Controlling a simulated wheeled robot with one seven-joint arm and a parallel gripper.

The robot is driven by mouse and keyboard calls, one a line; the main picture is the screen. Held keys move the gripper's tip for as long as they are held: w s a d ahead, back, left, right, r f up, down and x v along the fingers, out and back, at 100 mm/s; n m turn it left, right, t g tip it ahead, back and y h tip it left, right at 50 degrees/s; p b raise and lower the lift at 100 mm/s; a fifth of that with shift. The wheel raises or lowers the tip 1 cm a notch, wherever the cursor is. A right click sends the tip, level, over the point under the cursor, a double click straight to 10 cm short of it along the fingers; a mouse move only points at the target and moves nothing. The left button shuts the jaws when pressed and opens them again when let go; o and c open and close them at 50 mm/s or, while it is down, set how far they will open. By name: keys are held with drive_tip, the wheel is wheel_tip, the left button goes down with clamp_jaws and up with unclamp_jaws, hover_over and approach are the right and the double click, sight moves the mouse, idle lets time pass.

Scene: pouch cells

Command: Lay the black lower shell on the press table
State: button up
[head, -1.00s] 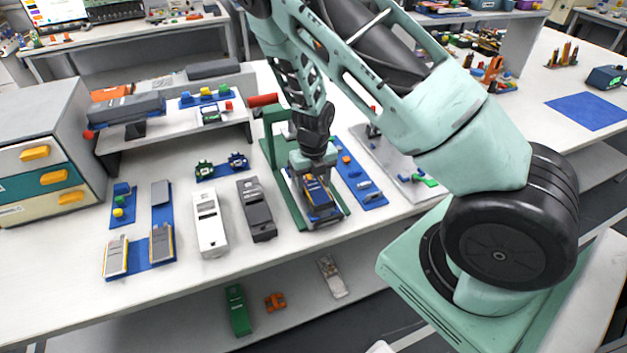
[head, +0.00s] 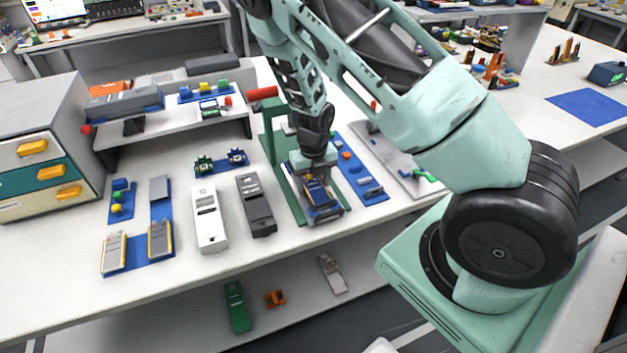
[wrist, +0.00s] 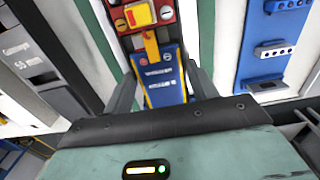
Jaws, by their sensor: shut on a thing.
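The black lower shell (head: 327,213) is at the green press (head: 271,140), low over or on its base; I cannot tell whether it touches. Blue, yellow and red parts show inside the shell's outline in the wrist view, where it (wrist: 160,75) lies between my fingers. My gripper (head: 317,182) is above it, pointing down, shut on its sides. The fingers (wrist: 163,88) stand left and right of the blue part. My gripper hides the shell's far end in the head view.
Left of the press lie a dark grey block (head: 257,207) and a white one (head: 209,218). A blue mat (head: 361,178) with small parts and a grey plate (head: 387,155) are close on the right. A raised shelf (head: 165,130) stands at the back left.

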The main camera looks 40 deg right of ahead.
drive_tip(key=shift+f, duration=0.15)
drive_tip(key=o, duration=1.1)
wheel_tip(320, 180, up, 17)
drive_tip(key=shift+r+p, duration=0.2)
drive_tip(key=shift+p, duration=0.95)
